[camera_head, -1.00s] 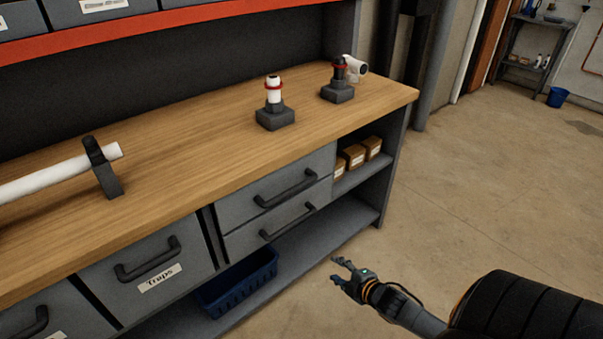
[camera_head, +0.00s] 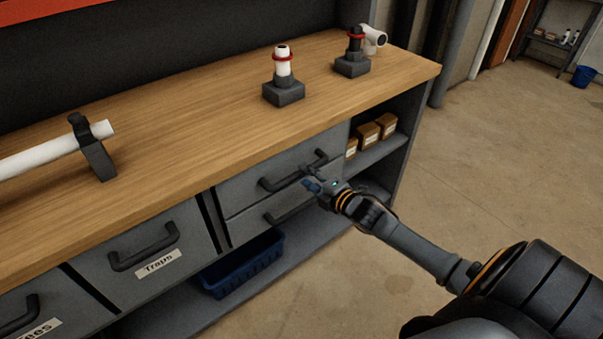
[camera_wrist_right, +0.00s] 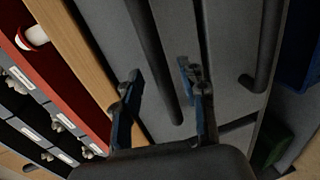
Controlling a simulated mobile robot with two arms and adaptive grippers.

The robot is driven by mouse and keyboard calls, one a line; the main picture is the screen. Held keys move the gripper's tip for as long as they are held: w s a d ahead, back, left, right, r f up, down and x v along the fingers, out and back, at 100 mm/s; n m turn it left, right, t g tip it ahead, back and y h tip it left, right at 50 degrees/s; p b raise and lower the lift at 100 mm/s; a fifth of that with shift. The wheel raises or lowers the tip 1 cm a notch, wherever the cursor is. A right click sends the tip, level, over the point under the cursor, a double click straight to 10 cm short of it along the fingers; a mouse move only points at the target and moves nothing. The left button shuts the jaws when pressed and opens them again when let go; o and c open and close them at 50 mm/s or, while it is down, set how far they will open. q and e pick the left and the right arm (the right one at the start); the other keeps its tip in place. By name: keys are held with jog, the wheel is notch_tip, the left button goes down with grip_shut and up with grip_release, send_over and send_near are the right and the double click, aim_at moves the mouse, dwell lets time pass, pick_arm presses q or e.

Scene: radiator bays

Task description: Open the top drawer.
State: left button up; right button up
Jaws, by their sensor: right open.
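The top drawer (camera_head: 239,191) is a grey front under the wooden worktop, shut, with a dark bar handle (camera_head: 290,172). My right gripper (camera_head: 312,180) is at the right part of this handle, its fingers open. In the right wrist view the top drawer's handle (camera_wrist_right: 157,66) passes between the two spread fingers of my right gripper (camera_wrist_right: 160,80). I cannot tell whether either finger touches it. My left gripper is not in view.
A second drawer with its own handle (camera_head: 284,213) lies just below. A blue bin (camera_head: 243,264) sits on the bottom shelf. A drawer labelled Traps (camera_head: 150,252) is to the left. White pipe fittings in dark stands (camera_head: 284,92) are on the worktop (camera_head: 215,110).

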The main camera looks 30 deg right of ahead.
aim_at(301, 173)
jog(key=shift+x, duration=1.75)
grip_shut()
